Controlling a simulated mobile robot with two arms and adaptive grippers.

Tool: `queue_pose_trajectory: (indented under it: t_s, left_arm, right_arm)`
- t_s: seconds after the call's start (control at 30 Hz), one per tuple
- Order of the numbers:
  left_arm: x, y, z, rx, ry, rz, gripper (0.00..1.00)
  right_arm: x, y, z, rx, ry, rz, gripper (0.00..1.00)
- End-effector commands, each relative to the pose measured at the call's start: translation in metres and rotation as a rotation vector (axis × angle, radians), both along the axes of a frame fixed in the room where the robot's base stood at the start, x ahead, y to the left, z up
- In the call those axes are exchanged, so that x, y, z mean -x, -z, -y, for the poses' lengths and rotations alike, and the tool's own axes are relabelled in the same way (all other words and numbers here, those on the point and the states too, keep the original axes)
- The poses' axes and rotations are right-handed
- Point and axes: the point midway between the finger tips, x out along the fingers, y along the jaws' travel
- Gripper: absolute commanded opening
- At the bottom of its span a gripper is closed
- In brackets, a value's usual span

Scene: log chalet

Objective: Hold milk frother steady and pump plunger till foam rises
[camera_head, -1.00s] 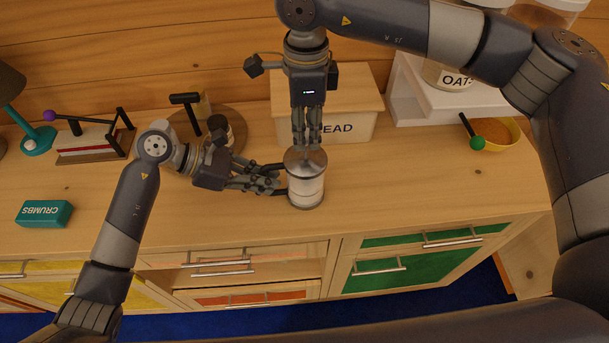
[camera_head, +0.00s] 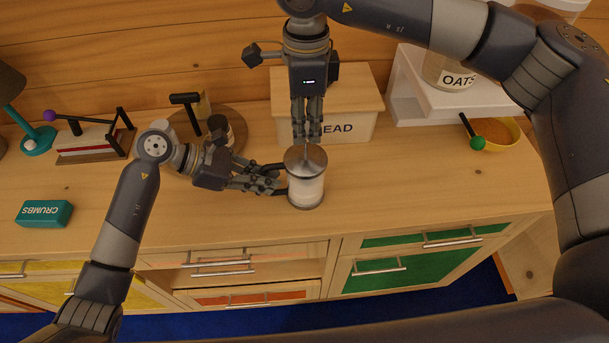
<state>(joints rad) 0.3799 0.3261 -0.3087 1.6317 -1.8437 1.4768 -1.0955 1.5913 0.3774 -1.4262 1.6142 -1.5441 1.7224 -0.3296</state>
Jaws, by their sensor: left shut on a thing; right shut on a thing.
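The milk frother (camera_head: 307,190) stands upright on the wooden counter, a clear cylinder with white contents and a silver lid (camera_head: 306,160). White fills most of its visible wall. My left gripper (camera_head: 280,180) comes in from the left and is shut on the frother's handle at its left side. My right gripper (camera_head: 307,138) points down from above and is shut on the plunger, just above the lid. The plunger's knob is hidden between the fingers; a short piece of thin rod (camera_head: 306,149) shows below them.
A wooden bread box (camera_head: 352,98) stands close behind the frother. A white shelf (camera_head: 438,104) with an oats jar (camera_head: 448,76) and a yellow bowl (camera_head: 503,138) are at right. A dark jar (camera_head: 221,129) is behind my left gripper. The counter (camera_head: 420,195) right of the frother is clear.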

Motion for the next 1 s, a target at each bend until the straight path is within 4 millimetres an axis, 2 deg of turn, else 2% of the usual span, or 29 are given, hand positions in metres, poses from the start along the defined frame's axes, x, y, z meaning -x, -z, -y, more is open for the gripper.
queue_pose_trajectory:
  t_s: [0.17,0.47,1.0]
  left_arm:
    - [0.0,0.001,0.0,-0.002,-0.001,-0.001,0.0]
    - [0.0,0.001,-0.001,-0.002,0.0,-0.001,0.0]
    - [0.0,0.001,0.0,-0.001,0.001,-0.001,0.0]
  right_arm:
    - [-0.001,-0.013,0.0,-0.001,0.001,0.004,0.07]
    - [-0.001,-0.013,0.0,0.0,0.001,0.002,0.07]
    - [0.0,0.027,0.0,0.0,0.0,0.0,0.07]
